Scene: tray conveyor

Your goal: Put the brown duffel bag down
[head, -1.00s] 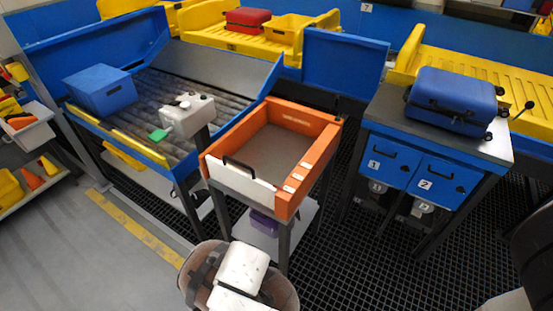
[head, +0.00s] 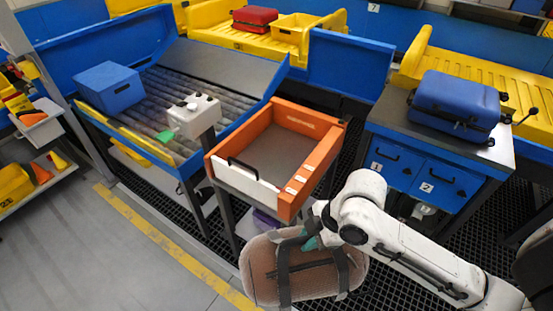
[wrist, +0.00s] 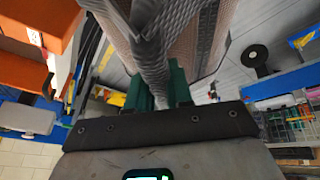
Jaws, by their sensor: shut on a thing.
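The brown duffel bag (head: 303,272) hangs from my gripper (head: 312,240) low in the head view, in front of the orange tray. Dark straps run across the bag. My gripper's green fingers are shut on a strap of the bag. In the wrist view the gripper (wrist: 160,92) pinches a grey woven strap, and the brown bag (wrist: 190,35) fills the area beyond it. What lies directly beneath the bag is hidden.
The orange tray (head: 322,152) is empty on its stand. A roller conveyor (head: 180,85) holds a blue box (head: 110,88). A blue suitcase (head: 455,100) lies on a blue cabinet (head: 398,165) at right. Grey floor (head: 140,262) is free at lower left.

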